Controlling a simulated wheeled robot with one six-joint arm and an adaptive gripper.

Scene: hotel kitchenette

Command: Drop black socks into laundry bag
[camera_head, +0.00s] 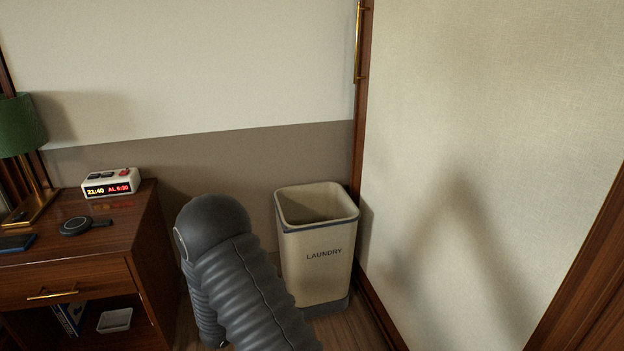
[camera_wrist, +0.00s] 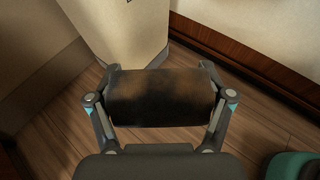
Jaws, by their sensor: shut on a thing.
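The laundry bag (camera_head: 312,264) is a cream, open-topped, square bin with a dark rim band and the word LAUNDRY on its front. It stands upright on the floor against the wall, and the part of its inside that shows looks empty. In the wrist view, my gripper (camera_wrist: 160,95) is shut on the black socks (camera_wrist: 160,100), a dark roll with brownish patches held between the two fingers. The bag's outer wall (camera_wrist: 115,30) shows beyond the socks at the top. In the head view, the gripper and socks do not show; my arm fills the lower middle.
A wooden nightstand (camera_head: 142,250) stands at the left with an alarm clock (camera_head: 111,183), a round black device (camera_head: 76,226) and a green lamp (camera_head: 22,125). A cream panel (camera_head: 480,150) rises right of the bag. Wooden floor (camera_wrist: 70,130) shows below the socks.

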